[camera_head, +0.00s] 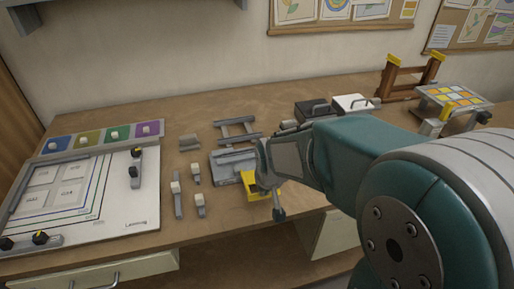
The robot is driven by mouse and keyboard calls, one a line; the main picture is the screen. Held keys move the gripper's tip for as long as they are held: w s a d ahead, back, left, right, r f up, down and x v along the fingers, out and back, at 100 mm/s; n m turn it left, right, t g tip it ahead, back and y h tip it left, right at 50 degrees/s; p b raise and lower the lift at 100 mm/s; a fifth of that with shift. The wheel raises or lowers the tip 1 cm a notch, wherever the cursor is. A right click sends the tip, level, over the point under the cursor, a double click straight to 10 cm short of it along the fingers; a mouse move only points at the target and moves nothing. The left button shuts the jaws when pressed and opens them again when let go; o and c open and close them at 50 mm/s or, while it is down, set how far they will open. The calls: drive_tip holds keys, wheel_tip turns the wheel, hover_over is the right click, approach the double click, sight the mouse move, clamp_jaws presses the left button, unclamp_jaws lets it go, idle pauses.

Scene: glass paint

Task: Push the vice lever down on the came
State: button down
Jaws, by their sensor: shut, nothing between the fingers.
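The vice (232,165) is a grey block near the front edge of the bench, left of my arm. A yellow part (263,193) shows at its right front, partly covered by my gripper. A short grey rod with a rounded end (279,212) hangs just below; I cannot tell whether it is the lever or a finger. My gripper (267,181) is shut, empty, and reaches in from the right over the vice's right side. Touching or apart cannot be told. I cannot make out a came in the vice.
Several small grey pieces with pale knobs (198,201) lie left of the vice. A grey rack (237,130) stands behind it. The white pattern board (120,222) fills the left. Black and white boxes (352,103), a wooden stand (405,75) and a colored panel (455,97) stand right.

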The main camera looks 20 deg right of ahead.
drive_tip(key=shift+s+f, duration=0.1)
idle(0.3)
drive_tip(key=r, duration=0.3)
drive_tip(key=shift+w+r, duration=0.25)
drive_tip(key=shift+w, duration=0.15)
drive_tip(key=s+r, duration=0.6)
drive_tip(key=r, duration=0.3)
drive_tip(key=s+t, duration=0.1)
drive_tip(key=s, duration=1)
drive_tip(key=shift+s+t, duration=0.3)
drive_tip(key=shift+t, duration=0.1)
